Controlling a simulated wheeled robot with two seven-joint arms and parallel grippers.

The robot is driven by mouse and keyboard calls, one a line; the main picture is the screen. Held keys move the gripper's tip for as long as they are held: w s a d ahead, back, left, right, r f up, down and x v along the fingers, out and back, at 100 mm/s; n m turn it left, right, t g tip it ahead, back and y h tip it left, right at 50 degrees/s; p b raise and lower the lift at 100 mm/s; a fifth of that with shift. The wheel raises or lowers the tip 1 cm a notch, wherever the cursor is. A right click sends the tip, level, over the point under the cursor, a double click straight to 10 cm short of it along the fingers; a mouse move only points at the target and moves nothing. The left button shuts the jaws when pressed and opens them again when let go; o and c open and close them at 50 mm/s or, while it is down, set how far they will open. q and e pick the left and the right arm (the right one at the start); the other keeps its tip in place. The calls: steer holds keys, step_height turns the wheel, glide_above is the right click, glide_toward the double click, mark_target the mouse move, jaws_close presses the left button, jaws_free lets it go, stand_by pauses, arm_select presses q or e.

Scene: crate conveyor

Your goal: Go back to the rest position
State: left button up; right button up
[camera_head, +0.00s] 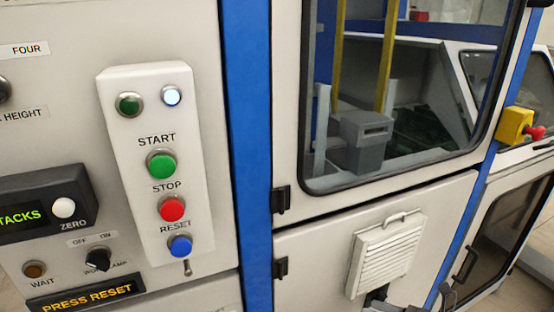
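The view is filled by a machine front with a white control box (150,225). On the box are a green START button (161,165), a red STOP button (172,208) and a blue RESET button (180,246). Above them are a dark green lamp (129,104) and a glowing white-blue lamp (171,96). A display (86,297) below reads "PRESS RESET" in amber letters.
A counter box (45,203) shows "TACKS" beside a white ZERO button. A black knob (97,259) sits below. Blue frame posts (245,150) flank a windowed door (290,235). A white vent (387,255) and a yellow box with a red knob (515,126) stand out right.

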steer(key=s+a+r+n+g+h+p, duration=0.1)
steer(key=s+a+r+n+g+h, duration=0.15)
steer(key=s+r+n, duration=0.5)
steer(key=s+a+r+n+g+h+p, duration=0.1)
steer(key=s+a+r+n+g, duration=0.25)
steer(key=n, duration=0.65)
steer(key=s+d+r+n+t+h+p, duration=0.1)
steer(key=s+n+h, duration=0.4)
steer(key=n, duration=0.8)
steer(key=s+d+r+t, duration=0.1)
steer(key=s+r+t, duration=0.1)
steer(key=s, duration=0.1)
steer(key=shift+d+h+p, duration=0.2)
steer(key=shift+h+p, duration=0.1)
steer(key=shift+h, duration=0.05)
